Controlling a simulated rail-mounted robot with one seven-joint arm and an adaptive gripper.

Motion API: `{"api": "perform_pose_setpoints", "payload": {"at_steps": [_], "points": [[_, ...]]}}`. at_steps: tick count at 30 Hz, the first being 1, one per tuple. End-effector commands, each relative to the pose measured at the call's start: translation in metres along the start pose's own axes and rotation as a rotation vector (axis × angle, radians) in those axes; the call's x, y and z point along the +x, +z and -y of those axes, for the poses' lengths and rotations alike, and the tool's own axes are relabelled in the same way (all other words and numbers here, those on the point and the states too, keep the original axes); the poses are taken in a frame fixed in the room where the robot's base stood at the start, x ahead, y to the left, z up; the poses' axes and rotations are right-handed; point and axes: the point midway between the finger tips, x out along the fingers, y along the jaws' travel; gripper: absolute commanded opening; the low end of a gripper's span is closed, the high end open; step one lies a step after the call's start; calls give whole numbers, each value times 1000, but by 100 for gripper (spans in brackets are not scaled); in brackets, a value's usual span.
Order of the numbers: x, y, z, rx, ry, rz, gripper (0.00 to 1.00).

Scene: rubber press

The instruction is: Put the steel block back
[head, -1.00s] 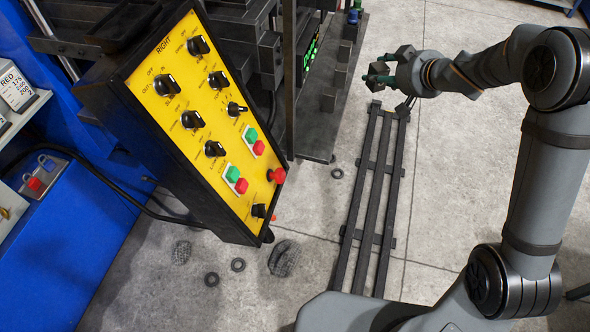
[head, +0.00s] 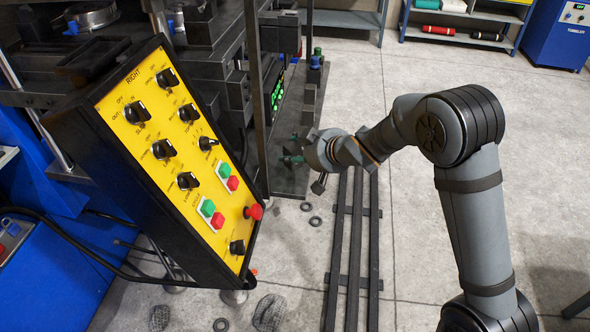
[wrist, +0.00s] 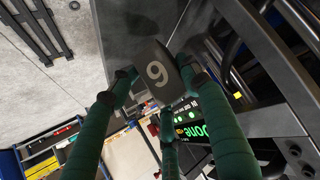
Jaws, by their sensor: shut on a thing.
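In the wrist view, my gripper (wrist: 156,84) has several green fingers closed around a dark grey steel block (wrist: 157,70). The block cannot be made out clearly there.
A yellow control panel (head: 185,150) stands left of my gripper. A black floor rail (head: 352,250) runs below my arm. Green and blue items (head: 316,56) stand on the base's far end.

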Motion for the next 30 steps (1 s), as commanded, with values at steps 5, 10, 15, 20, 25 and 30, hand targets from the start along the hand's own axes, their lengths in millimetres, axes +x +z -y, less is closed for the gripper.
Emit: {"api": "perform_pose_setpoints", "payload": {"at_steps": [5, 10, 15, 20, 25, 30], "points": [[5, 1, 4, -1, 1, -7, 0], [19, 20, 5, 0, 0, -5, 0], [26, 28, 5, -1, 1, -8, 0], [26, 28, 5, -2, 1, -9, 0], [27, 30, 6, -2, 1, -9, 0], [30, 33, 6, -2, 1, -9, 0]]}}
